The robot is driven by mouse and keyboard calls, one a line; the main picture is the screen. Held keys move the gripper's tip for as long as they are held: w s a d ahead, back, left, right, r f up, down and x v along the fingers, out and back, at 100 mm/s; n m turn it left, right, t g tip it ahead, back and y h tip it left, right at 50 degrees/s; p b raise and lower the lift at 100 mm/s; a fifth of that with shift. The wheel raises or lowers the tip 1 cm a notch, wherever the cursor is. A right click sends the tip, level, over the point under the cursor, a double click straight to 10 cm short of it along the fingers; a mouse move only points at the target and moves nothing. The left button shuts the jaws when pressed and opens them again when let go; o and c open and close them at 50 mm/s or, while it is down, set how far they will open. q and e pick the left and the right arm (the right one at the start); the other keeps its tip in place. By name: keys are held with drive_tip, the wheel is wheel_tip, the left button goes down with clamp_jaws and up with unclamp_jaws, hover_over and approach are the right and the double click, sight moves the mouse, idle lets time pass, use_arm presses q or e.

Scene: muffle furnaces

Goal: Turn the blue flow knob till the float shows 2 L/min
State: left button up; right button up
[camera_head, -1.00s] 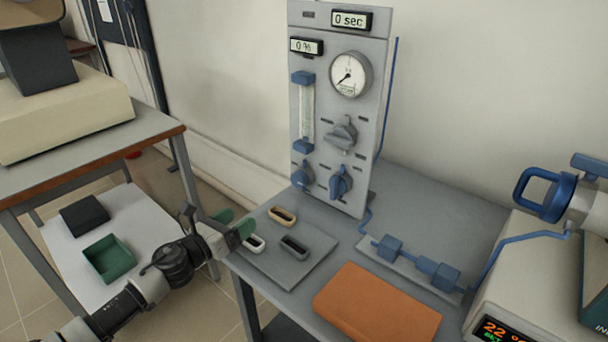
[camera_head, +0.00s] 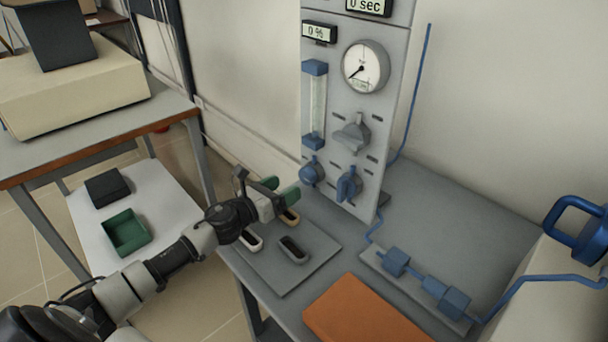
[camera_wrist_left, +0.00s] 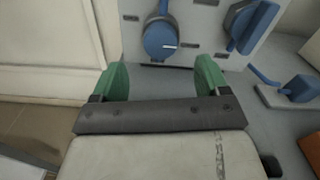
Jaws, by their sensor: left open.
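The grey gas panel (camera_head: 392,120) stands upright on the bench. A blue flow knob (camera_head: 312,173) sits on it below the clear float tube (camera_head: 318,105); the float's reading is too small to tell. In the left wrist view the blue knob (camera_wrist_left: 160,38) with a white mark lies beyond and between the fingertips, apart from them. A second blue knob (camera_head: 348,184) is to its right. My left gripper (camera_head: 282,190), with green fingers, is open and empty, in front of and below the flow knob. My right gripper is not in view.
A grey lever knob (camera_head: 352,135) and a round gauge (camera_head: 366,67) are higher on the panel. A grey plate (camera_head: 285,268) with small oval holders, an orange mat (camera_head: 362,315) and blue tube fittings (camera_head: 398,262) lie on the bench.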

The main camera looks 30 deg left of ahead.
sight(303, 177)
use_arm(q)
drive_tip(key=x, duration=0.7)
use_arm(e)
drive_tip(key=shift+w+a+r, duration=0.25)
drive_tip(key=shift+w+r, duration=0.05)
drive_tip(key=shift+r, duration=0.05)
use_arm(q)
drive_tip(key=c, duration=0.9)
drive_tip(key=shift+p, duration=0.3)
drive_tip(key=shift+c, duration=0.2)
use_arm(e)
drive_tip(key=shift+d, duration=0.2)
use_arm(q)
drive_tip(key=shift+n, duration=0.3)
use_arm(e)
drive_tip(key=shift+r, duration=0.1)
use_arm(q)
drive_tip(key=n+p, duration=0.1)
drive_tip(key=n, duration=0.4)
drive_tip(key=shift+w+n, duration=0.1)
drive_tip(key=shift+n, duration=0.2)
drive_tip(key=n+p, duration=0.1)
drive_tip(key=n, duration=0.2)
drive_tip(key=shift+a, duration=0.1)
drive_tip(key=shift+f+n+p, duration=0.1)
drive_tip(key=shift+n+p, duration=0.6)
drive_tip(key=shift+n, duration=1)
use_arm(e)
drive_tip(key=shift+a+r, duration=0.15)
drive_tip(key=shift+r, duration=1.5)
